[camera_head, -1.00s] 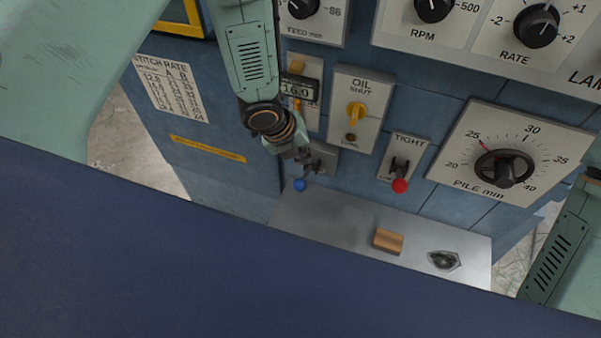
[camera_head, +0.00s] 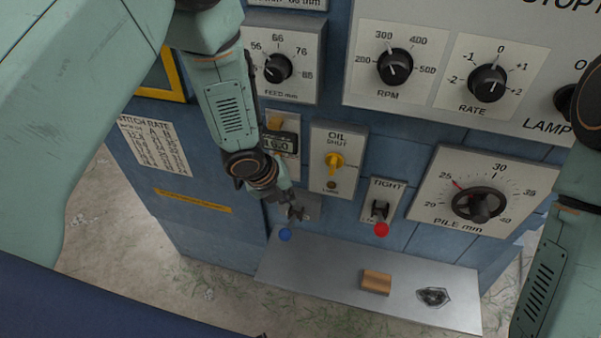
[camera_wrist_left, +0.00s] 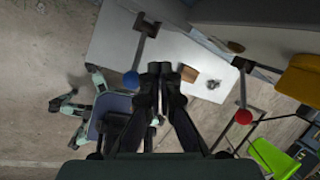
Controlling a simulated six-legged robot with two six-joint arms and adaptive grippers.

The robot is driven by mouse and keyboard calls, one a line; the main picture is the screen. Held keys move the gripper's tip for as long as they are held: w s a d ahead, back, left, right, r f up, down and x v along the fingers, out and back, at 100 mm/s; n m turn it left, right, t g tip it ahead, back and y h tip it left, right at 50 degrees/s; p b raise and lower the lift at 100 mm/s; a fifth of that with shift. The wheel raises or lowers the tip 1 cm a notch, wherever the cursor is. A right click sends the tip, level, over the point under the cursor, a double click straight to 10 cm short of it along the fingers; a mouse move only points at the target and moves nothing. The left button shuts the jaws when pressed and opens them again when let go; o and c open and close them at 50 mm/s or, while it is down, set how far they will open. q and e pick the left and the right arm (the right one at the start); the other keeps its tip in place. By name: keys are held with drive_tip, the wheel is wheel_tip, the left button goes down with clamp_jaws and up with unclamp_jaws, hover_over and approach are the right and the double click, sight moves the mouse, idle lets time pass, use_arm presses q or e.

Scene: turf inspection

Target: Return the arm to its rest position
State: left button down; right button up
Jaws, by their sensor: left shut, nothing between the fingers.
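My left gripper (camera_head: 297,212) hangs in front of the blue panel, just above the blue-knobbed lever (camera_head: 285,235). In the left wrist view my left gripper (camera_wrist_left: 160,70) is shut with nothing between its fingers. There the blue knob (camera_wrist_left: 131,80) is left of the fingertips, apart from them in the picture. My right arm (camera_head: 548,265) shows at the right edge. Its gripper is out of view.
The panel carries the oil valve (camera_head: 334,162), the red-knobbed TIGHT lever (camera_head: 381,229) and the PILE dial (camera_head: 479,205). Below is a grey shelf (camera_head: 325,277) with a wooden block (camera_head: 376,282) and a dark metal part (camera_head: 433,297). Open floor lies at lower left.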

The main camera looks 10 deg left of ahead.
use_arm(q)
drive_tip(key=s+n, duration=0.1)
drive_tip(key=n, duration=0.2)
drive_tip(key=s+f+n, duration=0.1)
drive_tip(key=n, duration=0.3)
drive_tip(key=s+n, duration=0.1)
drive_tip(key=n, duration=0.3)
drive_tip(key=shift+f+b, duration=0.15)
drive_tip(key=shift+b, duration=0.2)
drive_tip(key=s+a+f+n+g+y+b, duration=0.1)
drive_tip(key=s+f+n+b, duration=0.3)
drive_tip(key=s, duration=0.5)
drive_tip(key=s+a+f+n+g+y+b, duration=0.1)
drive_tip(key=s+a+f+n+b, duration=0.3)
drive_tip(key=s+f+n, duration=0.4)
drive_tip(key=s+a+f+n+g+b, duration=0.1)
drive_tip(key=s+a+f+n+b, duration=0.2)
drive_tip(key=s+f+n, duration=0.3)
drive_tip(key=s+n+b, duration=0.1)
drive_tip(key=s, duration=0.3)
drive_tip(key=shift+s+a+n+g+y, duration=0.2)
drive_tip(key=shift+s+n+g+y, duration=0.1)
drive_tip(key=shift+s+n+y, duration=0.1)
drive_tip(key=shift+w+d, duration=0.1)
drive_tip(key=shift+w, duration=0.1)
